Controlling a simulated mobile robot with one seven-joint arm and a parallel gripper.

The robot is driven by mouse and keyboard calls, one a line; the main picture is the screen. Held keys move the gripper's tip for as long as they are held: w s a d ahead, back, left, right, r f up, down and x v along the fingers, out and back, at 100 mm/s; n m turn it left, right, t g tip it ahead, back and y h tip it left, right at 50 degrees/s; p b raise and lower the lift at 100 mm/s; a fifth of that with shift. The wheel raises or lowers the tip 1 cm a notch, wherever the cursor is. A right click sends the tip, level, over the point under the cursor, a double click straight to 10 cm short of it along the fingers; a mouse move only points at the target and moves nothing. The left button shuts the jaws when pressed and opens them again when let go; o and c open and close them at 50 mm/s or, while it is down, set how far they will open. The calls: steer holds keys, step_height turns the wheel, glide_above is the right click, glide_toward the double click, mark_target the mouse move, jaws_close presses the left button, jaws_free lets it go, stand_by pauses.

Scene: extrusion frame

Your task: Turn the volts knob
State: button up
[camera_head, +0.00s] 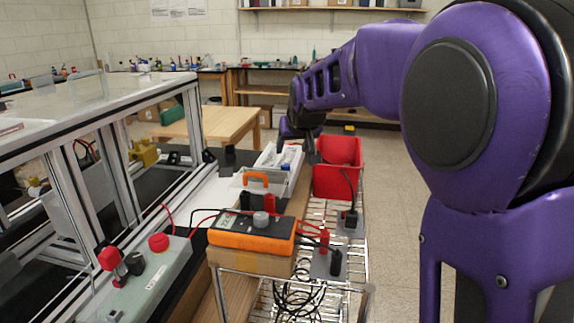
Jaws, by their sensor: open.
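Red and black leads run from the meter. My purple arm reaches in from the right. My gripper (301,146) is open, well beyond the meter, near the white tray and the red bin. It is apart from the knob. Its fingertips are small and dark in this view, so their detail is hard to make out.
A red bin (338,168) and a white tray (291,159) stand behind the meter. A control box with a red button (158,243) and the extrusion frame (112,172) are left. Plugs and cables crowd the meter's right.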

mark_target(286, 165)
steer(key=x, duration=1.3)
steer(key=shift+b, duration=0.4)
jaws_close()
